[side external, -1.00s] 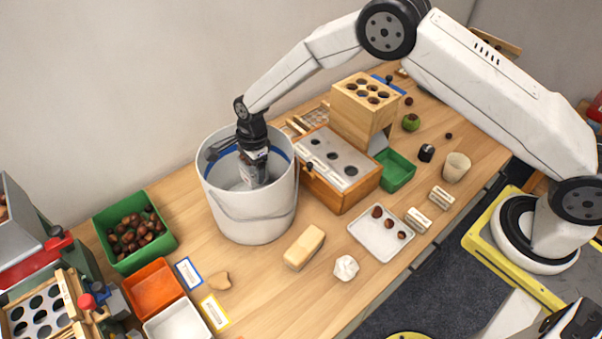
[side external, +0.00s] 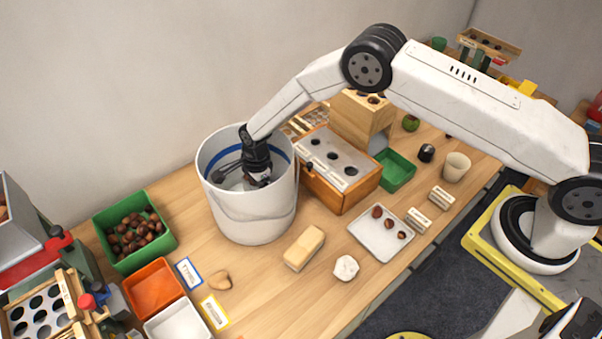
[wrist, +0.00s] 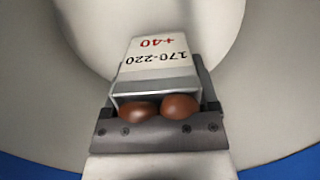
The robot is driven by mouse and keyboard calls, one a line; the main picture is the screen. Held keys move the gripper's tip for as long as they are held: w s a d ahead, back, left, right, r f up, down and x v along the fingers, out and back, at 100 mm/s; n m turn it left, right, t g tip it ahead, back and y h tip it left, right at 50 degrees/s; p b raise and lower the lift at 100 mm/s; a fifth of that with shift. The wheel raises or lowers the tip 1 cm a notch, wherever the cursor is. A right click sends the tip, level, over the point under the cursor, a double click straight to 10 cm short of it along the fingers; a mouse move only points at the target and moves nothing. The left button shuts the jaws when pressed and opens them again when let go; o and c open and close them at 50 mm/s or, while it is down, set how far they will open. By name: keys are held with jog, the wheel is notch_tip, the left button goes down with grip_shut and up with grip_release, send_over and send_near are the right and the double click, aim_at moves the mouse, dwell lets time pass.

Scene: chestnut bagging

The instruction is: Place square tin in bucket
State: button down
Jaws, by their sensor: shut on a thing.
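The white bucket (side external: 252,215) stands upright on the wooden table, with a blue band inside its rim. My gripper (side external: 257,181) points down inside the bucket in the side external view. In the wrist view it is shut on the square tin (wrist: 155,62), a pale box marked "170-220" and "+40". Two brown chestnuts (wrist: 180,106) show at the tin's near open end, beside the gripper body. The bucket's inner wall surrounds the tin. In the side external view the tin is mostly hidden by the bucket's front wall and gripper; I cannot tell whether it touches the bottom.
A wooden box with a holed metal top (side external: 350,195) stands close to the bucket's right. A green bin of chestnuts (side external: 168,243) is at its left. A yellowish block (side external: 304,248) and white tray (side external: 373,247) lie in front. The bucket's rim surrounds my gripper.

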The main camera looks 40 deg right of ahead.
jog(key=shift+f, duration=1.2)
jog(key=shift+f, duration=0.1)
grip_release()
jog(key=shift+d+r, duration=0.25)
jog(key=shift+r, duration=1.75)
jog(key=shift+d+r, duration=0.25)
jog(key=shift+r, duration=1.8)
jog(key=shift+d+r, duration=0.25)
jog(key=shift+r, duration=1.75)
